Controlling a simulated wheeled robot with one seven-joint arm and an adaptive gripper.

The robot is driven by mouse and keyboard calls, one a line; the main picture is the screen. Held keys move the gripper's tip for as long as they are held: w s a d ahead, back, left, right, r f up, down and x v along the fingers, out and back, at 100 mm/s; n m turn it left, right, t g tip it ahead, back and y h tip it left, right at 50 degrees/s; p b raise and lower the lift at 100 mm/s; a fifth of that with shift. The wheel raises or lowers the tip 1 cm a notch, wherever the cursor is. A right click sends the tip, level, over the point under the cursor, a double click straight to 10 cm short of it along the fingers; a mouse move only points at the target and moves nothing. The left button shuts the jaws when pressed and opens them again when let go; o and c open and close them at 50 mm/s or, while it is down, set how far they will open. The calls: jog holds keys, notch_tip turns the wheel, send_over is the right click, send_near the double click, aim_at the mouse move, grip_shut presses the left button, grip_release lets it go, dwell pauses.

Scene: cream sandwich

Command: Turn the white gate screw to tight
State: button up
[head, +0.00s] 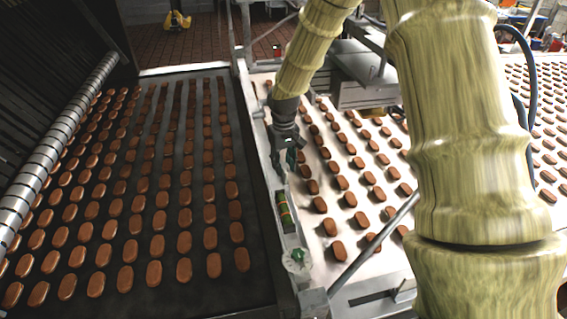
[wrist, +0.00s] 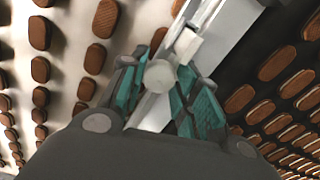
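My gripper (head: 286,163) hangs over the pale rail between the two conveyors, with its green-padded fingers pointing down. In the wrist view my gripper (wrist: 165,72) has its two fingers apart, so it looks open. A round white knob (wrist: 159,76), which looks like the gate screw, shows between the fingers. The knob's sides come close to the pads; I cannot tell whether they touch. A second small white piece (wrist: 187,45) sits just beyond it on the rail. In the head view the knob under my gripper is too small or hidden to make out.
A dark conveyor (head: 255,293) with rows of brown biscuits lies left, a white one (head: 335,205) right. On the rail nearer the camera are a green-and-yellow banded cylinder (head: 285,213) and a round whitish-green fitting (head: 296,261). A slanted metal bar (head: 375,243) crosses the white conveyor.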

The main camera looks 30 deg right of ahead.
aim_at(283, 165)
jog(key=shift+c, duration=0.2)
jog(key=shift+w+r+m, duration=0.1)
jog(key=shift+m, duration=3.1)
jog(key=o, duration=1)
notch_tip(283, 165, up, 12)
jog(key=shift+f, duration=0.1)
jog(key=shift+o, duration=0.2)
